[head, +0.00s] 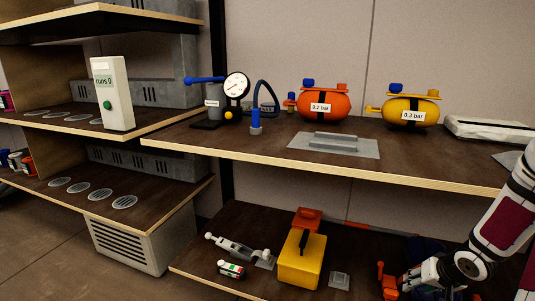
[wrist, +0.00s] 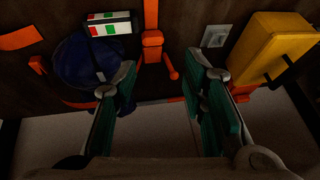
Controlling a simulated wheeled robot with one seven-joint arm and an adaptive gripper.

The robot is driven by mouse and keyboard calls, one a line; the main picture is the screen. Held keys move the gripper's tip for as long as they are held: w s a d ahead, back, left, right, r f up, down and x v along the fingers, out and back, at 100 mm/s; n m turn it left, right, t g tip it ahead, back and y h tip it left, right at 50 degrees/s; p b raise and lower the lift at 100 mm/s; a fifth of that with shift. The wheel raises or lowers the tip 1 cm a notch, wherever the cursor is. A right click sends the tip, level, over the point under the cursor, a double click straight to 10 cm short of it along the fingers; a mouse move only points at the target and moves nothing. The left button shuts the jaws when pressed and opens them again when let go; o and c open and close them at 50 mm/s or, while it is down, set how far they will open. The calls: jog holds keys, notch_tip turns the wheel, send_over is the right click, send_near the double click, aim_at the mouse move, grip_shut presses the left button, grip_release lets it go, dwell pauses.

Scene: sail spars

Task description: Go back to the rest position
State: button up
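My gripper (head: 405,282) is at the lower right of the head view, low over the lower shelf, with my arm coming down from the right edge. In the wrist view my gripper (wrist: 163,62) shows its two green-padded fingers wide apart. No object is held between them. Beyond the fingers are orange bars (wrist: 150,45), a dark blue rounded thing (wrist: 85,62) and a small block with red and green marks (wrist: 110,26). The left finger partly covers the blue thing. Whether the fingers touch anything there I cannot tell.
A yellow case (head: 300,262) and grey plate (head: 340,281) are left of my gripper. The upper shelf (head: 250,150) overhangs the lower one, carrying a gauge pump (head: 236,88), an orange tank (head: 323,105) and a yellow tank (head: 410,112). A white button box (head: 113,95) stands left.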

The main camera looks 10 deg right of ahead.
jog(key=s+a+r+n+g+h, duration=0.1)
jog(key=s+a+r+g+h, duration=0.1)
jog(key=a+r, duration=0.6)
jog(key=s+a+r+n+g+h, duration=0.1)
jog(key=s+a+r, duration=0.25)
jog(key=r, duration=0.85)
jog(key=s+a+r+n+g+y, duration=0.15)
jog(key=s+a+r, duration=0.25)
jog(key=s+a, duration=0.6)
jog(key=s+a+r+n+g+y, duration=0.1)
jog(key=s+a+r+n+y, duration=0.2)
jog(key=s+a, duration=0.75)
notch_tip(320, 180, up, 35)
jog(key=w+a+t+p, duration=0.1)
jog(key=t+p, duration=0.3)
jog(key=p, duration=2.9)
jog(key=shift+w+f, duration=0.2)
jog(key=shift+w, duration=0.35)
jog(key=shift+a, duration=0.1)
